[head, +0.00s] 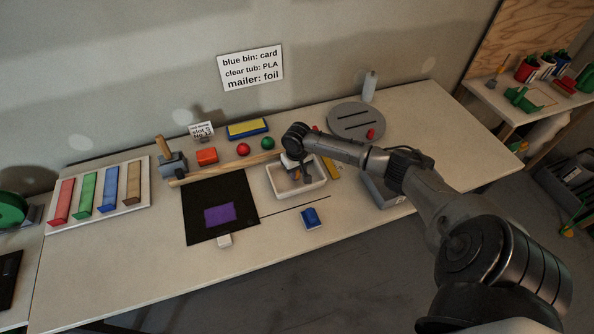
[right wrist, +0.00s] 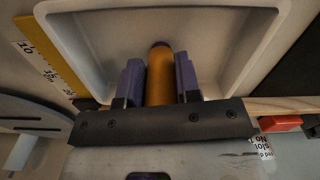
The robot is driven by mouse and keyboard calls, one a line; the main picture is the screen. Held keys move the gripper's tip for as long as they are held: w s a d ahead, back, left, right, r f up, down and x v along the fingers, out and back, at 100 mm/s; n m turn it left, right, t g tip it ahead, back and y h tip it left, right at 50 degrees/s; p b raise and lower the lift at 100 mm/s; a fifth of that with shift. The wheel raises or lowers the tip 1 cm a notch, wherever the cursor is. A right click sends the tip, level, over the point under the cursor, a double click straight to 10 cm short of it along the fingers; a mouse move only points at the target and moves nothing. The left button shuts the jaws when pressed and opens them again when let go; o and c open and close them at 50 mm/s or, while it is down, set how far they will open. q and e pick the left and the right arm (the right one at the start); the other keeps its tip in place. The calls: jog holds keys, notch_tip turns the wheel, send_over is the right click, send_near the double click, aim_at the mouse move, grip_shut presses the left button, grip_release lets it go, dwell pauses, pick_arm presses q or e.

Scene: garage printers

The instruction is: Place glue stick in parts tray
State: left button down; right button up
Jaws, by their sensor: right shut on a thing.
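My right gripper (head: 296,174) is over the white parts tray (head: 303,194) in the head view, with its fingers pointing down into it. In the right wrist view the purple fingers of that gripper (right wrist: 159,70) are shut on the orange glue stick (right wrist: 160,78). The stick lies between the fingers, and its rounded end points into the tray (right wrist: 262,52). I cannot tell whether it touches the tray floor. In the head view the glue stick is mostly hidden by the gripper. My left gripper is not in view.
A black mat with a purple square (head: 219,215) lies left of the tray. A blue block (head: 312,218) is in front of it. A yellow ruler (right wrist: 48,55) lies beside the tray. Red and green balls (head: 267,143) and a grey disc (head: 356,121) are behind. The table's front edge is clear.

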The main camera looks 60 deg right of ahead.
jog(key=o, duration=0.7)
jog(key=shift+f, duration=0.1)
jog(key=shift+o, duration=1.1)
